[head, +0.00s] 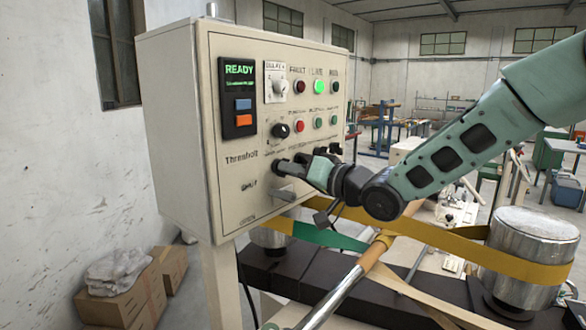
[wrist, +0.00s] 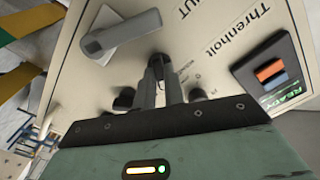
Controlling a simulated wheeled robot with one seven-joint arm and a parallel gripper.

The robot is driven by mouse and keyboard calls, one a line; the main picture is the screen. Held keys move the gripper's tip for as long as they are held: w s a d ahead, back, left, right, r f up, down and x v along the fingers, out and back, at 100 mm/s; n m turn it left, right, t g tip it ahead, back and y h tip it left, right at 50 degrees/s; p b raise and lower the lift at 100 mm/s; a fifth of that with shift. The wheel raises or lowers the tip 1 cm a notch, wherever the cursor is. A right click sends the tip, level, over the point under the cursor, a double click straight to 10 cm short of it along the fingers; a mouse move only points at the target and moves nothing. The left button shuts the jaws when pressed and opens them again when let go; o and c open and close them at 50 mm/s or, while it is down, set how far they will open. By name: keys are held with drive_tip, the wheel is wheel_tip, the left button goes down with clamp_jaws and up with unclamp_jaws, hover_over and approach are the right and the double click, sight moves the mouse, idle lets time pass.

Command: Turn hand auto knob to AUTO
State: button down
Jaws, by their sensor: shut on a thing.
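A cream control panel (head: 265,70) stands on a post at left centre. My gripper (head: 284,165) reaches its lower face from the right and is shut on a small black knob (head: 277,165). In the wrist view, the fingers of my gripper (wrist: 158,82) close around the black knob (wrist: 156,61) against the panel. The fingers hide most of it, so I cannot tell which way it points. I cannot read a HAND or AUTO label beside it.
A grey lever handle (head: 284,193) juts out just below the knob; it also shows in the wrist view (wrist: 120,35). Another black knob (head: 280,130) sits just above. A READY display (head: 239,98) and lit green lamp (head: 318,87) are higher. A yellow belt (head: 430,238) runs below my arm.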

idle(0.4)
drive_tip(key=c, duration=1.5)
unclamp_jaws()
drive_tip(key=b+v, duration=0.5)
drive_tip(key=v, duration=1.2)
drive_tip(key=shift+s+d, duration=0.15)
